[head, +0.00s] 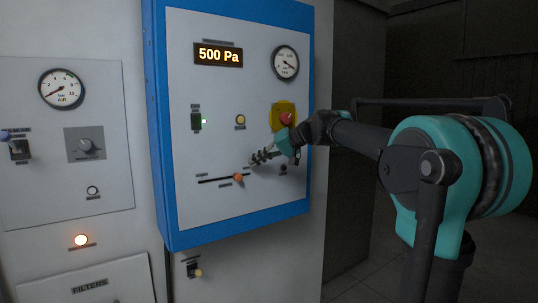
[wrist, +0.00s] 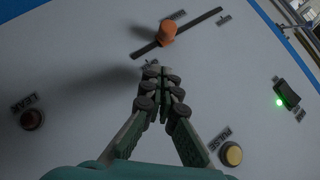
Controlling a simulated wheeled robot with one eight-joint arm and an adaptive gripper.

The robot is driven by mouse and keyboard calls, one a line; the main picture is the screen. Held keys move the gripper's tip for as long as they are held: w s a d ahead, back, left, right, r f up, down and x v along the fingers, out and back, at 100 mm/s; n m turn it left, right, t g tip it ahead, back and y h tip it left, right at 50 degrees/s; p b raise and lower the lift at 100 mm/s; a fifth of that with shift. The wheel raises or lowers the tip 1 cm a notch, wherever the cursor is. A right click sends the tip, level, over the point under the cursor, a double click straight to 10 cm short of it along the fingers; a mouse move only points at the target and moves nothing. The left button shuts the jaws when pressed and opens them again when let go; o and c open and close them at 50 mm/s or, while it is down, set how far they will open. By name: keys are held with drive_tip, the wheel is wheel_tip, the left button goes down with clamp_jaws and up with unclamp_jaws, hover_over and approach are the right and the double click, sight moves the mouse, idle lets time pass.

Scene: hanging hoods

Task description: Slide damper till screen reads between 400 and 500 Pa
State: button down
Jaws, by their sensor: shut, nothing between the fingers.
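The screen (head: 218,54) at the top of the blue-framed panel reads 500 Pa. The damper is an orange knob (head: 238,177) on a dark horizontal slot, at the slot's right part in the head view. In the wrist view the damper knob (wrist: 168,33) sits on the slot above my fingertips. My gripper (head: 255,159) is shut and empty, in front of the panel to the right of the knob. In the wrist view my gripper (wrist: 158,70) points toward the knob, with a visible gap between them.
Near my gripper are a red mushroom button on a yellow plate (head: 277,110), a yellow button (head: 240,120) and a switch with a green light (head: 197,121). A round gauge (head: 285,63) is at upper right. Another grey panel (head: 110,150) stands to the left.

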sight(239, 174)
drive_tip(key=shift+s+a+f, duration=0.4)
drive_tip(key=shift+a+f, duration=0.2)
drive_tip(key=shift+f, duration=0.15)
drive_tip(key=shift+s+a+f, duration=0.4)
drive_tip(key=shift+a+f, duration=0.2)
drive_tip(key=shift+f, duration=0.1)
drive_tip(key=shift+s+a+f, duration=0.25)
drive_tip(key=shift+s+a, duration=0.2)
drive_tip(key=shift+a, duration=0.15)
